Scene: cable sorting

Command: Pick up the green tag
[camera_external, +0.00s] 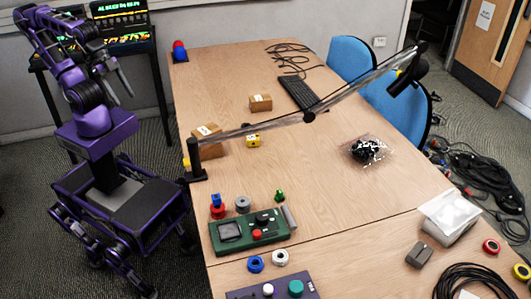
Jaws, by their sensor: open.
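A small green object (279,195), which I take for the green tag, sits on the wooden table (330,190) just behind the green control box (248,231). It is too small here to make out its details. My gripper (124,86) is raised at the upper left, off the table's left side and well apart from the green object. It is open, with nothing seen in it.
A grey ring (242,204) and a blue piece on a red ring (217,211) lie left of the green object; a grey cylinder (289,216) lies close by. A black lamp arm (309,116) spans the table. Small cardboard boxes (260,102) stand farther back. The table's middle is mostly clear.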

